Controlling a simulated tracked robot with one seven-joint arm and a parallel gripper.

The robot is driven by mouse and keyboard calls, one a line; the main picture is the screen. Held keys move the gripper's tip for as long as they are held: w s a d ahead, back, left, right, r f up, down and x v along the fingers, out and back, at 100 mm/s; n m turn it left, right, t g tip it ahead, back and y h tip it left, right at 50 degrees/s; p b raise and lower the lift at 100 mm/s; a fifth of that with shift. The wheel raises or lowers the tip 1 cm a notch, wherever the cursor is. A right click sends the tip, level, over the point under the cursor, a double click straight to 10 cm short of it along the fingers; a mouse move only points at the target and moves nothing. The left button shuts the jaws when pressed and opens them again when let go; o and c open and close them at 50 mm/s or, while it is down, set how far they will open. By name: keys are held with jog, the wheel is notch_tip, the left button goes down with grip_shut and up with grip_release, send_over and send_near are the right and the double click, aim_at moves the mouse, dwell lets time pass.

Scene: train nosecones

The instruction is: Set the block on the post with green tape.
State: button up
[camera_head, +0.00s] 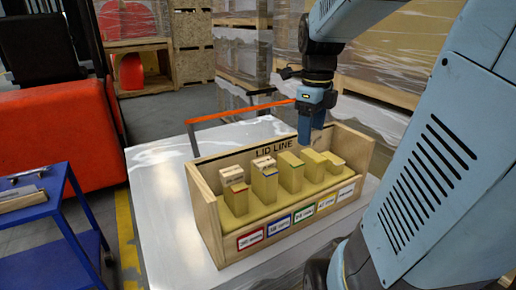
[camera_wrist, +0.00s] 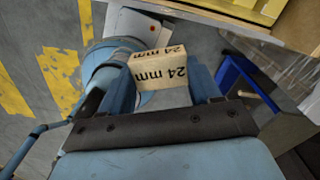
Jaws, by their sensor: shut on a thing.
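My gripper (camera_head: 311,130) is over the back part of a wooden box (camera_head: 210,226) marked "LID LINE", its fingers pointing down. In the wrist view my gripper (camera_wrist: 167,85) is shut on a pale wooden block (camera_wrist: 158,71) printed "24 mm". The block cannot be made out in the head view. The post with green tape (camera_head: 290,176) stands in the middle of a row inside the box, below and left of my gripper. Its top looks bare, with a green band near the upper edge.
A red-taped post (camera_head: 237,200) and a blue-taped post (camera_head: 265,186) to its left each carry a pale block. Two more posts (camera_head: 315,167) stand to its right. Coloured label cards (camera_head: 279,225) line the box front. The white table (camera_head: 160,178) is clear at left, below an orange bar (camera_head: 240,112).

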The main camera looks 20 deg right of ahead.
jog(key=m, duration=0.4)
jog(key=shift+a, duration=0.1)
jog(key=shift+w+f, duration=0.1)
jog(key=shift+w, duration=0.05)
jog(key=w+d+f, duration=0.2)
jog(key=w+f, duration=0.2)
jog(key=w, duration=0.5)
send_over(291, 158)
jog(key=f, duration=0.5)
jog(key=shift+s+a, duration=0.1)
jog(key=shift+s, duration=0.25)
jog(key=shift+w+f, duration=0.4)
jog(key=shift+f, duration=1.5)
jog(key=shift+f, duration=0.1)
jog(key=o, duration=1.1)
